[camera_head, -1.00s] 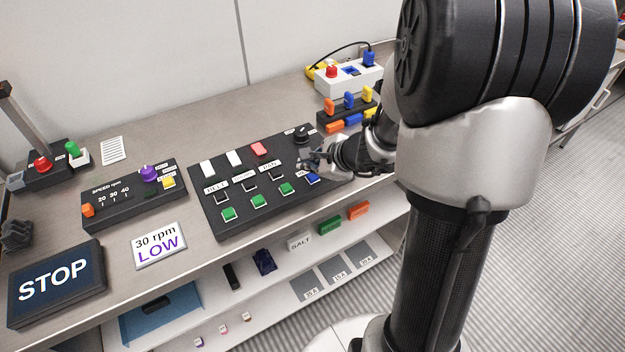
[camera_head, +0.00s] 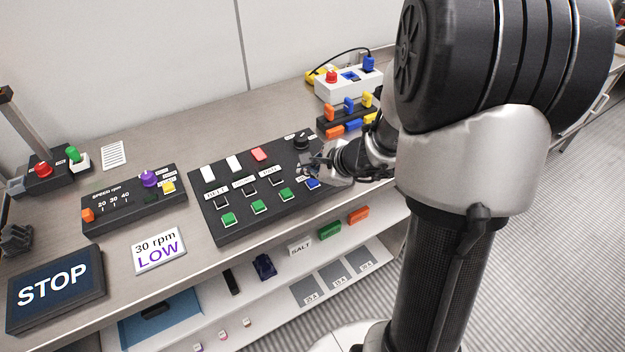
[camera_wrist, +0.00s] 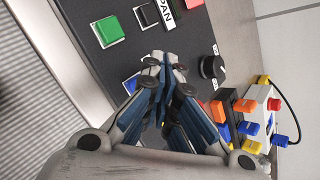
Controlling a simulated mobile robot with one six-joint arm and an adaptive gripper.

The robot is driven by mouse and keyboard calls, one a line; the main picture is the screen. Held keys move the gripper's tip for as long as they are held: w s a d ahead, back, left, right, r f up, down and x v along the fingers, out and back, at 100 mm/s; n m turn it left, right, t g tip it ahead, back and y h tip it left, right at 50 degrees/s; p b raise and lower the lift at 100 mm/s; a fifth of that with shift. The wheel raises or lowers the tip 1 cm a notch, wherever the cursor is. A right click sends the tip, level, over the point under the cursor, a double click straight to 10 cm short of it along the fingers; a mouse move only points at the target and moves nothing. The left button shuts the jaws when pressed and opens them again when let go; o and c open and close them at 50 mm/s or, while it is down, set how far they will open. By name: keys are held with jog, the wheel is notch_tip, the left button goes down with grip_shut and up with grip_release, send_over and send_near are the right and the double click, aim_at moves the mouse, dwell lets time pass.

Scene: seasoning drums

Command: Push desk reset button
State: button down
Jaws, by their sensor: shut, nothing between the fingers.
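The black control panel (camera_head: 234,222) lies on the desk, with white, red, black and green buttons and a black knob (camera_head: 301,141). A blue button (camera_head: 312,183) sits at its right end, after the green ones; I cannot read a reset label. My gripper (camera_head: 306,167) is shut and empty, its tips low over the panel's right end, just behind the blue button. Contact cannot be judged. In the wrist view, the closed fingers (camera_wrist: 166,63) are over the panel between a green button (camera_wrist: 107,31) and the knob (camera_wrist: 212,67). The fingers hide part of the panel there.
A rack of coloured plugs (camera_head: 345,119) and a white socket box (camera_head: 350,86) stand right of the panel, near my wrist. A speed box (camera_head: 118,209), a LOW card (camera_head: 159,251) and a STOP display (camera_head: 55,287) are at left. A shelf (camera_head: 285,270) is below the desk edge.

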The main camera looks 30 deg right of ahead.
aim_at(310, 183)
jog(key=shift+f, duration=0.2)
jog(key=shift+f+b, duration=0.25)
jog(key=shift+b, duration=0.45)
jog(key=shift+f, duration=0.45)
dwell(0.5)
jog(key=shift+r, duration=0.1)
jog(key=shift+r+p, duration=0.7)
jog(key=shift+r, duration=0.1)
jog(key=shift+r+p, duration=1.95)
jog(key=shift+r, duration=0.6)
